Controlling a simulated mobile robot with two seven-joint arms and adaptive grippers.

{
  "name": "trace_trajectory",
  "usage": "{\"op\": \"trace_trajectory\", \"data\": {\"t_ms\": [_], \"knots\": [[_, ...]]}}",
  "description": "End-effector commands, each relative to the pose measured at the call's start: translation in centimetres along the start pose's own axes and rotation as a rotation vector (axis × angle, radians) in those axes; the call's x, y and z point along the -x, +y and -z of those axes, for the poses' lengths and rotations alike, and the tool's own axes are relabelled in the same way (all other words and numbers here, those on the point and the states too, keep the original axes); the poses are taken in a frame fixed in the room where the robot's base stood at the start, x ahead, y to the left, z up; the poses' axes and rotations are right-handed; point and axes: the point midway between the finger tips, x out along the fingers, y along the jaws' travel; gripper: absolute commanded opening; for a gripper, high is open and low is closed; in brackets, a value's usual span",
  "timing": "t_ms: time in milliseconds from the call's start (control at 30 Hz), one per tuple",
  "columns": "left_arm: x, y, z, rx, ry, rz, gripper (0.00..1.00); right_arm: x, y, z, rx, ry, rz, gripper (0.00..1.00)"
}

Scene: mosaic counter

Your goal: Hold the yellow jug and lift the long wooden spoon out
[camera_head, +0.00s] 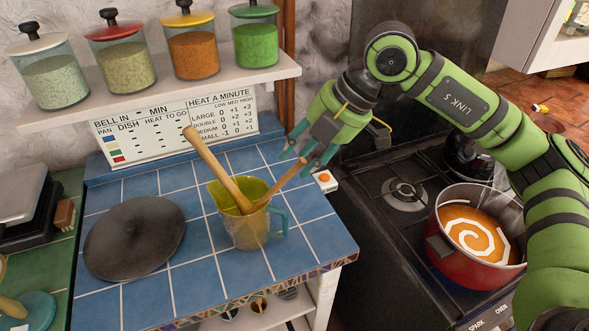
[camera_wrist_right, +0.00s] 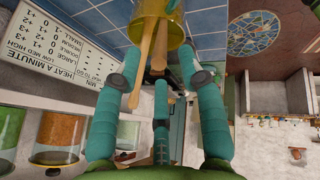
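The yellow jug (camera_head: 243,232), translucent with a teal handle (camera_head: 279,222), stands upright on the blue tiled counter. A long wooden spoon (camera_head: 213,161) leans in it toward the upper left, its handle rising well above the rim. A shorter wooden utensil (camera_head: 282,184) leans out to the right. The lower ends of both are inside the jug. My right gripper (camera_head: 303,152) is open and empty, behind and right of the jug near the shorter handle's end. In the right wrist view, the two wooden handles (camera_wrist_right: 143,72) show between its spread teal fingers. My left gripper is out of view.
A dark round lid (camera_head: 134,238) lies left of the jug. A shelf with several jars (camera_head: 193,52) is above the back. A white timer (camera_head: 324,181) sits at the counter's right edge. A red pot of orange soup (camera_head: 474,238) stands on the stove (camera_head: 405,195).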

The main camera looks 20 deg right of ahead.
Motion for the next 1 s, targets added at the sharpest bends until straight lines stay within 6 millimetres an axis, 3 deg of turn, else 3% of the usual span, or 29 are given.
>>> {"op": "trace_trajectory", "data": {"t_ms": [100,267,600,1000], "knots": [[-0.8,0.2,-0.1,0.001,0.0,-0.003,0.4,-0.8,-0.3,-0.3,-0.001,-0.001,-0.001,0.4],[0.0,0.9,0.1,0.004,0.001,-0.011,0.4,-2.1,-0.2,-0.1,0.0,0.001,0.003,0.4],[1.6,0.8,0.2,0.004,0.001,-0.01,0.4,-6.6,-0.2,-0.1,0.0,0.003,0.001,0.4],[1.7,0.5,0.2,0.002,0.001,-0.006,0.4,-7.7,-0.2,-0.2,0.001,0.003,0.0,0.4]]}}
